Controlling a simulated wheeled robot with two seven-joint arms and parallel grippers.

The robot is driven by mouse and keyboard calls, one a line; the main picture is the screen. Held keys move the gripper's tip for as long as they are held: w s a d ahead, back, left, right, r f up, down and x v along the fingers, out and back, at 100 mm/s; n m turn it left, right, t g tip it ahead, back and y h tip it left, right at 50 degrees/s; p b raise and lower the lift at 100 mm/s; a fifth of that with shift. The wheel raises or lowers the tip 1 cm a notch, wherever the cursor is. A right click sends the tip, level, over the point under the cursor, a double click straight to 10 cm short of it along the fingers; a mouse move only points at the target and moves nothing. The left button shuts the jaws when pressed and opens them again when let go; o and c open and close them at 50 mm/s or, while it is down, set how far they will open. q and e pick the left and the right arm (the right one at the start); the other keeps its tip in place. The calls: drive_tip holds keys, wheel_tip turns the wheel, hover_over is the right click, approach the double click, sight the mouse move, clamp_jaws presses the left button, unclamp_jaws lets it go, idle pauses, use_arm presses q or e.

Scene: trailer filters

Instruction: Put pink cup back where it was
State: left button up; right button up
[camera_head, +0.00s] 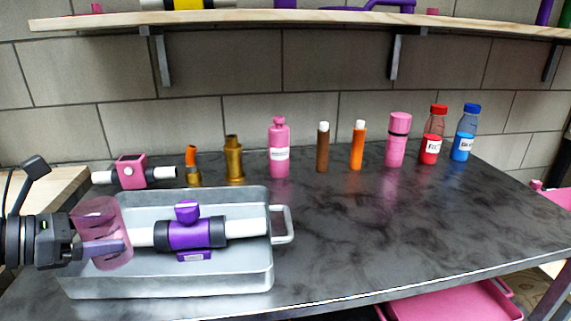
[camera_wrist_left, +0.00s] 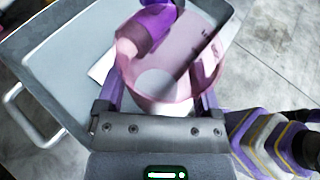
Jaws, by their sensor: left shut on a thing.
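The pink translucent cup (camera_head: 96,214) is held upright at the left end of the metal tray (camera_head: 230,283). My left gripper (camera_head: 108,247) is shut on it, with a purple finger along its side. In the left wrist view the cup (camera_wrist_left: 178,92) sits between the purple fingers (camera_wrist_left: 160,98), its open mouth showing. In the head view the cup overlaps the tray's left wall and the white pipe end; whether it touches either I cannot tell. The purple valve with white pipe (camera_head: 196,234) lies in the tray. My right gripper is not in view.
Behind the tray stand a pink fitting (camera_head: 132,171), an orange-tipped piece (camera_head: 192,165) and a brass piece (camera_head: 233,160). Several bottles and tubes line the back, including a pink bottle (camera_head: 279,150) and a red bottle (camera_head: 432,140). The tabletop (camera_head: 390,225) right of the tray is clear.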

use_arm(q)
drive_tip(key=s+d+f+m, duration=0.1)
drive_tip(key=s+d, duration=0.4)
drive_tip(key=d, duration=0.2)
drive_tip(key=s+d+f+m+g+h, duration=0.1)
drive_tip(key=s+d, duration=0.4)
drive_tip(key=d, duration=0.2)
drive_tip(key=shift+d+h, duration=0.25)
drive_tip(key=shift+h, duration=0.05)
drive_tip(key=shift+f, duration=0.1)
drive_tip(key=shift+d, duration=0.15)
